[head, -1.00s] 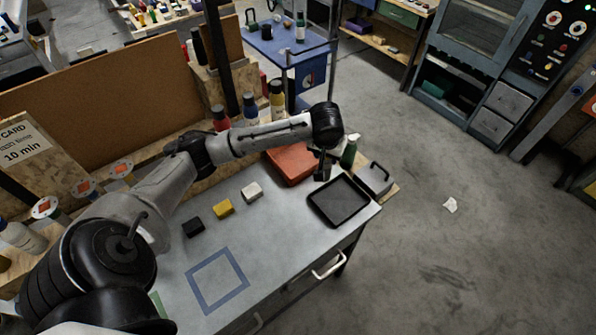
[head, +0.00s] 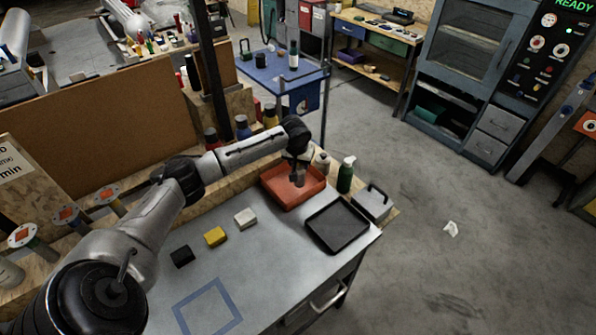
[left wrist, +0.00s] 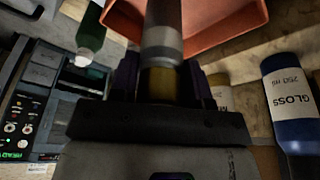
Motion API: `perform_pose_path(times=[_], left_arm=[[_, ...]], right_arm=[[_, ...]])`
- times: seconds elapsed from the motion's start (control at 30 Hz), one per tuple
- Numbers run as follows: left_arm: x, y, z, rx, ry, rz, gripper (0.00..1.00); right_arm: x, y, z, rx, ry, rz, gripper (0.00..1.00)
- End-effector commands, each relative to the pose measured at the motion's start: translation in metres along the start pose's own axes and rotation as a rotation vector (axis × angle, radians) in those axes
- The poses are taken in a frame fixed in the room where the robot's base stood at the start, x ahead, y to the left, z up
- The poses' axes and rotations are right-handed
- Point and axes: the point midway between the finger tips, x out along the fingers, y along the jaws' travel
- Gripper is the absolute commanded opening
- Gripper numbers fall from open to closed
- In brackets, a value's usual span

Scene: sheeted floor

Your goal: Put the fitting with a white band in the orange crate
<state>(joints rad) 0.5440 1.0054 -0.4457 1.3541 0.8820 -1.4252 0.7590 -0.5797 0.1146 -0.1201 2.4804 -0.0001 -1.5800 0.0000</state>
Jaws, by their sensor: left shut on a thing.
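The orange crate (head: 284,202) stands at the back of the grey table, beside the black tray. My left gripper (head: 299,170) is over the crate, pointing down, and is shut on the fitting (left wrist: 162,45). The fitting is a dark cylinder with a pale band and a brass-coloured part between the fingers. In the left wrist view the crate (left wrist: 235,25) shows behind and around the fitting's far end. I cannot tell how far the fitting is above the crate floor. My right gripper is not in view.
A black tray (head: 337,228) lies right of the crate. A green bottle (head: 346,176) and a grey box with a handle (head: 373,203) stand close by. White (head: 245,217), yellow (head: 215,236) and black (head: 181,255) blocks lie in front. Bottles stand behind the table.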

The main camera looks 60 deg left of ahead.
Motion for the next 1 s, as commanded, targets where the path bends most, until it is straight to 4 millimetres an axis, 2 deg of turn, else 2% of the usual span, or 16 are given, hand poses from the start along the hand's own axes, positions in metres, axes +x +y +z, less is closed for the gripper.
perform_pose_path(times=[0.27,0.6,0.97,1.0], left_arm=[[0.009,-0.006,-0.004,0.001,0.000,0.001,0.00],[0.044,-0.006,0.007,0.001,0.000,-0.001,0.00],[0.046,-0.006,0.007,0.001,0.000,0.000,0.00],[0.048,-0.006,0.008,0.002,-0.001,0.000,0.45]], right_arm=[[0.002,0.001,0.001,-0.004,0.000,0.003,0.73],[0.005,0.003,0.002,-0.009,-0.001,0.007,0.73],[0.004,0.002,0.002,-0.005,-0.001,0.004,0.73],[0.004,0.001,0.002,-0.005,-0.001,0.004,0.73]])
